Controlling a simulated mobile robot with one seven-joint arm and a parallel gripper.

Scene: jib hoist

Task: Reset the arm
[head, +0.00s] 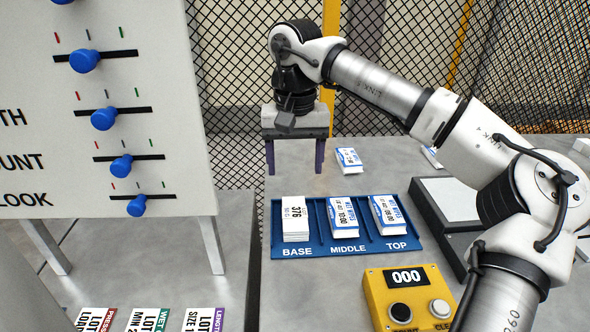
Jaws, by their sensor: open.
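My gripper (295,170) hangs at the end of my arm, pointing down, at the back of the grey table. Its two purple fingers are wide apart with nothing between them. It is behind the blue tray (262,252), apart from it. My arm reaches in from the lower right, bends at an elbow on the right and extends left to the gripper. Whether the fingertips touch the tabletop is hard to tell.
The tray's BASE, MIDDLE and TOP slots hold white packs (295,220). A loose pack (347,161) lies behind it. A yellow counter box (379,300) reads 000. A dark device (432,213) is partly behind my arm. A slider panel (180,80) stands left; mesh fencing stands behind.

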